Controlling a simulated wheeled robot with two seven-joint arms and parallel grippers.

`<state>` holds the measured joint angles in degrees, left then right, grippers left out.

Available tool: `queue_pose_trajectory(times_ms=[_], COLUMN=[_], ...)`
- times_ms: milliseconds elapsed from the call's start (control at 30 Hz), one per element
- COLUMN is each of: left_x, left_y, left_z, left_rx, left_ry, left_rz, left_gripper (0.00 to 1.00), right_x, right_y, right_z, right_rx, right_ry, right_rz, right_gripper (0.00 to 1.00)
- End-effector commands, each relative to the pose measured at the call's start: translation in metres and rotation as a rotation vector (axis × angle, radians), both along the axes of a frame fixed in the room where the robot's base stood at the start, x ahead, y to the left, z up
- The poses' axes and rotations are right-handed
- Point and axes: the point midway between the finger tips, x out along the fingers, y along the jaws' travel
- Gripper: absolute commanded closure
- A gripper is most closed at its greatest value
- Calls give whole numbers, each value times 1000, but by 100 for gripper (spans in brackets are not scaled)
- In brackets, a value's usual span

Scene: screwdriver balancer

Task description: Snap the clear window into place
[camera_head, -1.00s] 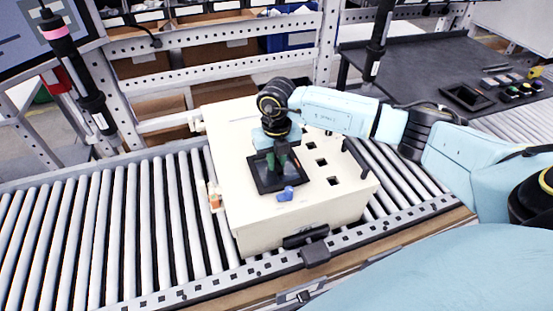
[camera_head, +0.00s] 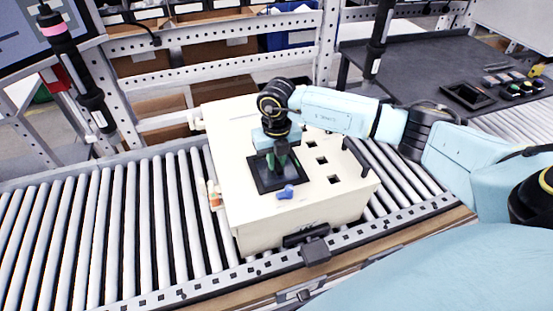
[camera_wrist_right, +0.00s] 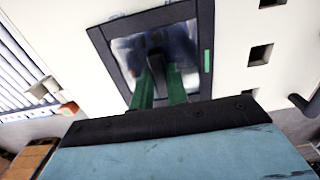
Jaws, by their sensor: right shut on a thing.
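The clear window is a see-through pane in a black frame (camera_head: 262,178) on top of a cream box (camera_head: 235,190). In the right wrist view the pane (camera_wrist_right: 130,58) looks pale and reflective, with a green mark on the frame's right side. My right gripper (camera_head: 279,160) points down at the middle of the window. In the right wrist view its two green fingers (camera_wrist_right: 162,80) are shut on a dark part at the pane, which they partly hide. I cannot tell whether the frame is fully seated. My left gripper is not in view.
The box stands on a roller conveyor (camera_head: 120,220). Square holes (camera_head: 321,161) and a black handle (camera_head: 355,158) are on the right of the lid. A dark table (camera_head: 420,65) with small parts stands at back right.

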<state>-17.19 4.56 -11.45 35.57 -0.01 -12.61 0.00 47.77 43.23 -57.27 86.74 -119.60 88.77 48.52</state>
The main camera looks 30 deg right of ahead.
Motion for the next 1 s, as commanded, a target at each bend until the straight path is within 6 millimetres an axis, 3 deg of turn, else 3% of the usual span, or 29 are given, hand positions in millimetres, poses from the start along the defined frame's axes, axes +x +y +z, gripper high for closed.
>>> queue_pose_trajectory(times_ms=[100, 133, 300, 667, 1000], left_x=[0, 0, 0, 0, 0], left_y=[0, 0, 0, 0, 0], left_z=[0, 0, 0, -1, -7], left_rx=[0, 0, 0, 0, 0], left_ry=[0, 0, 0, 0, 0], left_rz=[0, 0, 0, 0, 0], left_gripper=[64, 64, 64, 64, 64], right_x=[-1, -1, -1, 0, 0], right_y=[0, 0, 0, 0, 1], right_z=[-2, -2, -1, 8, 79], right_rx=[0, 0, 0, 0, 0], right_ry=[5, 5, 4, 0, -3], right_rz=[1, 1, 0, 0, 2], right_gripper=[100, 80, 59, 59, 59])
